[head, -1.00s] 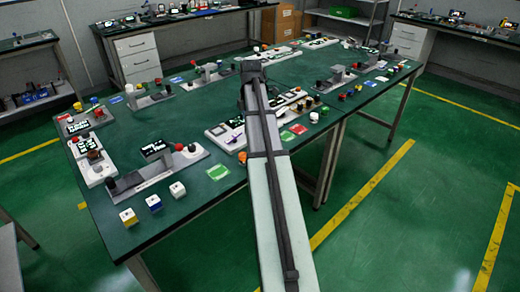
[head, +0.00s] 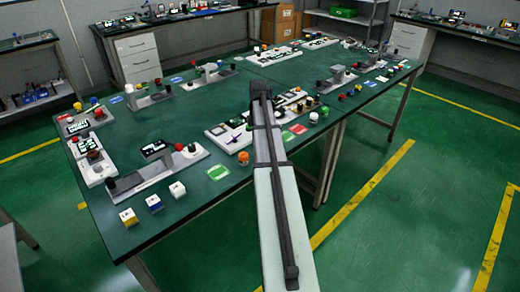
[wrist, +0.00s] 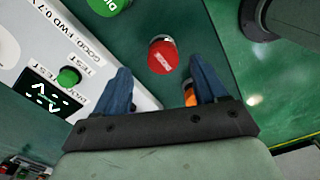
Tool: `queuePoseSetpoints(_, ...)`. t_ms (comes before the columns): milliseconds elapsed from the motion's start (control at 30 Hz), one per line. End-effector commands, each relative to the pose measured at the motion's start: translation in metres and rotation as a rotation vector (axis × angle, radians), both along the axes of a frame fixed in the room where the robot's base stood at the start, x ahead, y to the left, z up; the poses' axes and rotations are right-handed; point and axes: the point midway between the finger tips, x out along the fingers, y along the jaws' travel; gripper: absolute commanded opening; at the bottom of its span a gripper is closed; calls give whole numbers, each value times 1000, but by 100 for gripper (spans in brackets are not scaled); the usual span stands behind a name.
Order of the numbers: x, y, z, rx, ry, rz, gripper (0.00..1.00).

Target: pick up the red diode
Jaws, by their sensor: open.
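In the wrist view, a red cylindrical piece with a pale printed label on its top, which looks like the red diode (wrist: 162,55), stands on the green table (wrist: 225,30). It appears between and just beyond the fingertips of my gripper (wrist: 160,75). The dark blue fingers are spread apart with nothing held between them. The red piece does not touch either finger in the picture. In the head view my own arm hides the gripper and I cannot make out this piece.
A white test panel (wrist: 75,45) with a green button (wrist: 69,76) and a small screen lies left of the gripper. An orange piece (wrist: 190,95) shows by the right finger. In the head view, white, blue and yellow cubes (head: 154,203) stand near the table's front left; the table's middle (head: 205,110) is clear.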

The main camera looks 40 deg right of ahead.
Motion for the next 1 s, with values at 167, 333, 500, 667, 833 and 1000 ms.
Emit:
queuePoseSetpoints(167,-2,1,-8,0,1,0,72)
queuePoseSetpoints(333,-4,2,-28,1,2,0,72)
queuePoseSetpoints(500,-4,1,-47,0,1,0,72)
queuePoseSetpoints(667,-4,1,-52,0,0,0,72)
queuePoseSetpoints(833,-4,1,-52,0,0,0,69)
queuePoseSetpoints(1000,-4,1,-52,0,0,0,53)
